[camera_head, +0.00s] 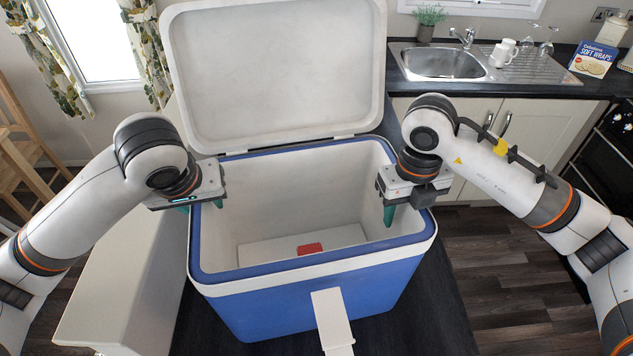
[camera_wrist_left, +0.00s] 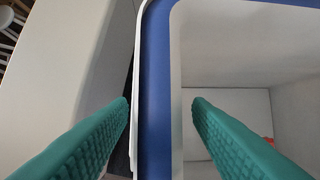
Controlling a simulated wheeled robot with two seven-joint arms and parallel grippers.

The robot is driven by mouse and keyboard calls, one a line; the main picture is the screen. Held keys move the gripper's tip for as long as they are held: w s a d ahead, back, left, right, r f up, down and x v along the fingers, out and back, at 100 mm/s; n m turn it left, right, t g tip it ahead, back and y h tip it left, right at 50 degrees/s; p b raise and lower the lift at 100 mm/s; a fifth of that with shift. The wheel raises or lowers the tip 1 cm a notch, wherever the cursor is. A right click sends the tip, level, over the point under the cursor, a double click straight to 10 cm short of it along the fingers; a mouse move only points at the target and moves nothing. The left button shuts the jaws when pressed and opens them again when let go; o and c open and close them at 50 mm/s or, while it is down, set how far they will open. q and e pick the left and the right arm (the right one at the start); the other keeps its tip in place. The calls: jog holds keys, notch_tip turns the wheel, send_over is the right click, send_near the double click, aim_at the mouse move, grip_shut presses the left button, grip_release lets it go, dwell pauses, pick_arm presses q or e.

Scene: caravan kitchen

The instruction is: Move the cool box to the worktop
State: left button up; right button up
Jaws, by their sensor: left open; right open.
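The cool box (camera_head: 310,290) is blue with a white inside and stands on a dark surface in front of me. Its white lid (camera_head: 275,75) is raised at the back. My left gripper (camera_head: 205,204) is at the box's left wall. In the left wrist view its green fingers (camera_wrist_left: 160,105) are open, one outside and one inside the blue rim (camera_wrist_left: 154,90). My right gripper (camera_head: 402,208) is open at the right wall; one green finger shows inside the box, and its other finger is largely hidden. A small red item (camera_head: 310,248) lies on the box floor.
The dark worktop (camera_head: 545,72) at the back right holds a sink (camera_head: 440,64), a plant (camera_head: 429,20), glasses, cups (camera_head: 503,52) and a soft wraps box (camera_head: 593,59). A pale panel (camera_head: 125,275) stands left of the cool box. Wooden floor (camera_head: 500,260) is clear at right.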

pick_arm(q)
jog(key=shift+r, duration=0.3)
pick_arm(e)
jog(key=shift+w, duration=0.1)
jog(key=shift+r, duration=0.55)
notch_tip(320, 180, up, 11)
jog(key=shift+a+f, duration=0.1)
jog(key=shift+a, duration=0.05)
pick_arm(q)
jog(key=v, duration=1.1)
jog(key=shift+r, duration=0.2)
jog(key=shift+s, duration=0.15)
